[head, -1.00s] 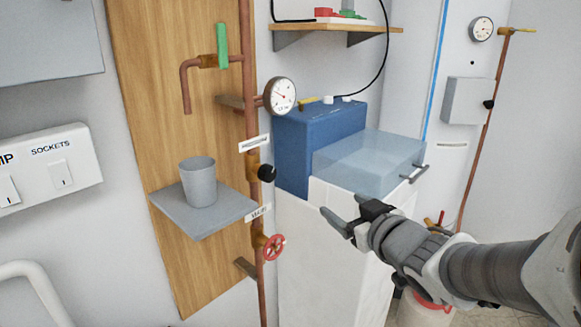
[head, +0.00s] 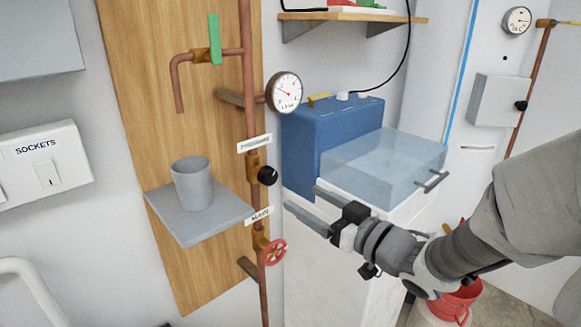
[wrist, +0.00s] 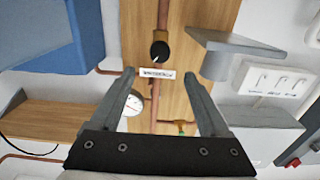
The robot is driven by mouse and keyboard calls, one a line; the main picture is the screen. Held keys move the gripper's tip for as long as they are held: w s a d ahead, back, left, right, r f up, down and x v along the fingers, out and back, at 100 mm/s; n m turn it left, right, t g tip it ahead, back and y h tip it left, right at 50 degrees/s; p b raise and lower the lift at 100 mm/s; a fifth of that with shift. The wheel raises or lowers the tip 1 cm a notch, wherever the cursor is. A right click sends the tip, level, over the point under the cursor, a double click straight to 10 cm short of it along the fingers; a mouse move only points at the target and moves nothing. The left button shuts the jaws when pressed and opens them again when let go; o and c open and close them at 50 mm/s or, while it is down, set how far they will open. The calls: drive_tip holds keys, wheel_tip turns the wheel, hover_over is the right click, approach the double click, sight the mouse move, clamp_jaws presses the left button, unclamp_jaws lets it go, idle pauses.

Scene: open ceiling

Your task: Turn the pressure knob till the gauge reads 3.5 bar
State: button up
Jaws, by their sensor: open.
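The black pressure knob (head: 268,175) sits on a brass valve on the copper pipe, just below a label (head: 255,143) that appears to read "PRESSURE". It also shows in the wrist view (wrist: 159,51), beyond the fingertips and roughly centred between them. The round white gauge (head: 284,92) is on the same pipe above the knob; its red needle is visible but the reading is too small to tell. In the wrist view the gauge (wrist: 133,103) is partly covered by the left finger. My gripper (head: 302,205) is open and empty, to the right of and slightly below the knob, not touching it.
A red handwheel (head: 274,252) is on the pipe below the knob. A grey shelf (head: 215,226) with a grey cup (head: 192,184) juts out left of the pipe. A blue box (head: 310,135) with a clear-lidded tray (head: 385,165) stands behind my gripper. A green-handled tap (head: 214,40) is above.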

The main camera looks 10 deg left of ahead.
sight(272, 179)
drive_tip(key=b+x, duration=0.2)
drive_tip(key=x, duration=1)
drive_tip(key=shift+w+a, duration=0.15)
drive_tip(key=shift+a, duration=0.1)
clamp_jaws()
